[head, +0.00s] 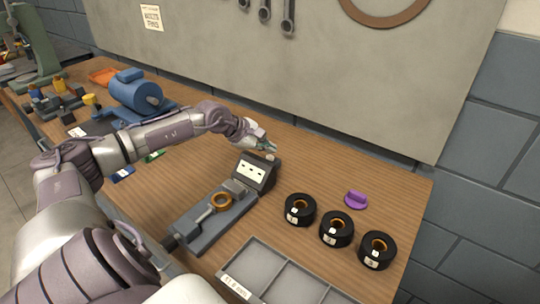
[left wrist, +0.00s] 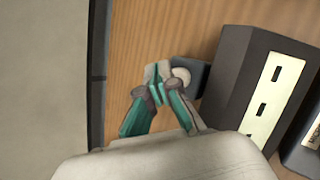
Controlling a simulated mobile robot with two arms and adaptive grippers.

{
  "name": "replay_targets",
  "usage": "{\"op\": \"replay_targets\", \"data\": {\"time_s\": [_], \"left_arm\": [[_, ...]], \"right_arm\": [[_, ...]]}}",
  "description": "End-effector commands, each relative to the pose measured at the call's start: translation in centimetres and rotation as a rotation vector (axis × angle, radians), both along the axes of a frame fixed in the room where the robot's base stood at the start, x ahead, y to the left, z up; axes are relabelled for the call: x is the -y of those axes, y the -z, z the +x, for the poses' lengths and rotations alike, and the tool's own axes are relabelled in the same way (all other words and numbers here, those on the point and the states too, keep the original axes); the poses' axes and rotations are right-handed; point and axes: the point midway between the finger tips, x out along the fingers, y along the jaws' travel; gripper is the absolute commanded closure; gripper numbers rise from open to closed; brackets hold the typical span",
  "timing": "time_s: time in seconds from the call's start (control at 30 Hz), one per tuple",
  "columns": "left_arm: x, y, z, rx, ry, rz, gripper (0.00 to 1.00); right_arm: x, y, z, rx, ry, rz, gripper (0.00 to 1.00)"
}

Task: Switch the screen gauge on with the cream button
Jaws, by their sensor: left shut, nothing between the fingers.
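The screen gauge (head: 255,174) is a dark box with a pale screen showing a few dark marks, standing on the bench behind a grey base. In the left wrist view the screen (left wrist: 272,103) is pale with dark rectangles. The cream button (left wrist: 183,74) is a small round cap on a dark block beside the box. My left gripper (head: 267,146) is just above the back of the gauge. In the left wrist view its shut, empty fingertips (left wrist: 160,72) are close beside the button and partly overlap it; I cannot tell whether they touch. My right gripper is out of view.
A grey base (head: 205,222) with an orange ring (head: 221,201) lies in front of the gauge. Black rings (head: 336,228) and a purple piece (head: 355,199) are to the right. A grey compartment tray (head: 262,252) is in front. A blue machine (head: 135,92) stands at the left.

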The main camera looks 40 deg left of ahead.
Motion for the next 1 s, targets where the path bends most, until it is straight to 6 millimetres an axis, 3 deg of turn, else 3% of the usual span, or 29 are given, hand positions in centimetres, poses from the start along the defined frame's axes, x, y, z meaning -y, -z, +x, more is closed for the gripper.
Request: {"op": "replay_targets", "data": {"time_s": [0.37, 1.0], "left_arm": [[0.0, -0.6, 0.0, 0.001, 0.0, 0.001, 1.0], [0.0, -6.1, 0.0, 0.001, 0.0, 0.0, 1.0]], "right_arm": [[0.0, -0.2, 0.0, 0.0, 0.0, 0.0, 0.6], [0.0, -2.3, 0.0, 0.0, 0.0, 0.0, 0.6]]}}
